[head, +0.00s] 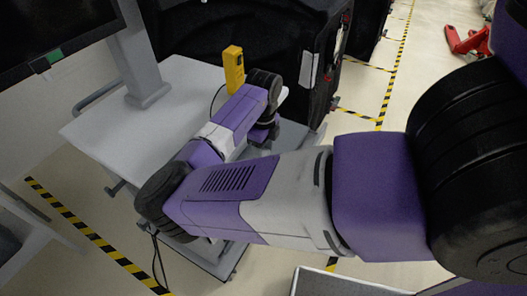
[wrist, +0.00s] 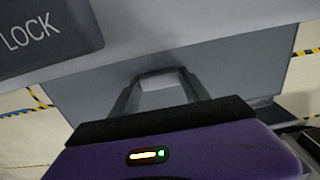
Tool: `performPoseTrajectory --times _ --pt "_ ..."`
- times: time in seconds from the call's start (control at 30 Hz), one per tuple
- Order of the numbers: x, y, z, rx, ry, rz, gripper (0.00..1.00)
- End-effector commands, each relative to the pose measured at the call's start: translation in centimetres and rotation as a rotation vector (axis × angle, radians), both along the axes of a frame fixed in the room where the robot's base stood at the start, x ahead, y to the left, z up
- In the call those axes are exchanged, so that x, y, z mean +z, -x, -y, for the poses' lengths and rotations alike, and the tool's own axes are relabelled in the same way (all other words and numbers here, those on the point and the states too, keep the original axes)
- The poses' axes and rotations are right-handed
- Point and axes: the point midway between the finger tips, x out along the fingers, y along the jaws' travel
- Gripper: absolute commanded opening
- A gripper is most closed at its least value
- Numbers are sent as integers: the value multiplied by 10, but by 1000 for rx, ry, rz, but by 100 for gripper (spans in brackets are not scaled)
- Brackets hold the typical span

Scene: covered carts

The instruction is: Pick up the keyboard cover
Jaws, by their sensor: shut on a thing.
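In the head view my gripper (head: 264,133) is at the right edge of the grey cart top (head: 105,128). My arm hides most of the gripper there and part of the cart.
A yellow device (head: 233,69) stands upright at the back of the cart. A dark monitor (head: 50,35) on a grey post (head: 139,60) rises at the left. A black covered cart (head: 290,45) is close behind. Striped tape (head: 85,230) marks the floor. A red pallet jack (head: 467,41) is far right.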

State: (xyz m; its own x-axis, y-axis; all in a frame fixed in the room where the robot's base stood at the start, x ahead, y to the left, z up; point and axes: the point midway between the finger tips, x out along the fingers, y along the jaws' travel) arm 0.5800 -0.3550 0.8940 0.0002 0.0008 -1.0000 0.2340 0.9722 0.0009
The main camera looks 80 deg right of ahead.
Motion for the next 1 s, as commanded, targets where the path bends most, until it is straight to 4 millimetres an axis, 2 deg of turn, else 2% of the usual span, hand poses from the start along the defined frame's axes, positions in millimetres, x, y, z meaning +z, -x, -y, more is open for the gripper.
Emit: performPoseTrajectory --times 0.5,1.0 --pt "15 0 0 0 1 0 22" --pt "16 1 0 0 0 0 22"
